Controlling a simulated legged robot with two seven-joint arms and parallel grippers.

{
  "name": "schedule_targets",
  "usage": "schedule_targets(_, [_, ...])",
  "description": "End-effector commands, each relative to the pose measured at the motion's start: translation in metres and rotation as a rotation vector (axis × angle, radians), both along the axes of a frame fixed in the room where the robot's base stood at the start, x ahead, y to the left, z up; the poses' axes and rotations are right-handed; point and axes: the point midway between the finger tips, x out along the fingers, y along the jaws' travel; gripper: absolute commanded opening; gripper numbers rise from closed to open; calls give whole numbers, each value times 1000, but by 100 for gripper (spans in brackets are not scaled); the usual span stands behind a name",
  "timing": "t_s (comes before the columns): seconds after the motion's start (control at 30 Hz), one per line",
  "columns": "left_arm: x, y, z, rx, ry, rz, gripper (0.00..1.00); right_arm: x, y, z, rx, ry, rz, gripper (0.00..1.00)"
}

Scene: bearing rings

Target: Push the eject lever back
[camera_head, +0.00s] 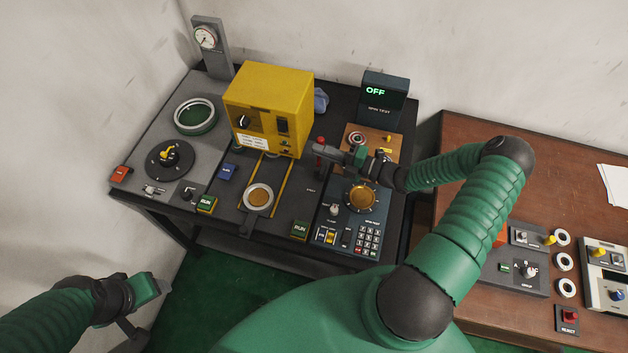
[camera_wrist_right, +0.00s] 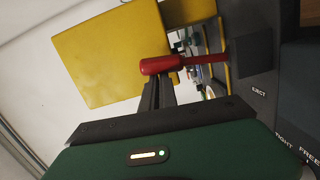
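The eject lever (camera_head: 320,141) has a red handle and stands to the right of the yellow machine. In the right wrist view the lever's red handle (camera_wrist_right: 160,65) lies across the fingertips, with its thin red rod running right toward the panel marked EJECT (camera_wrist_right: 259,91). My right gripper (camera_head: 322,152) reaches in from the right, its tips at the lever. Its dark fingers (camera_wrist_right: 157,88) look closed together, with the handle in front of the tips rather than between them. Whether they touch it is hard to tell. My left gripper (camera_head: 158,287) is low at the left, away from the table.
The yellow machine (camera_head: 268,105) stands left of the lever. A display reading OFF (camera_head: 382,92) stands behind my right gripper. A keypad panel (camera_head: 368,238) and a round brass part (camera_head: 361,197) lie below my right forearm. A brown table (camera_head: 470,150) is at the right.

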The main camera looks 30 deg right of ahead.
Motion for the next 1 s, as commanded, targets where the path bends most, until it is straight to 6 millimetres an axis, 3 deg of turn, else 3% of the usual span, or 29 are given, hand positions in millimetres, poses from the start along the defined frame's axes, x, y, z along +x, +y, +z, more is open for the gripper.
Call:
schedule_targets(0.47, [0,0,-2,0,0,0,63,-4,-9,1,-5,-3,-12,0])
schedule_targets(1.0, [0,0,-25,0,0,0,63,-110,-72,-1,-6,-1,-6,0])
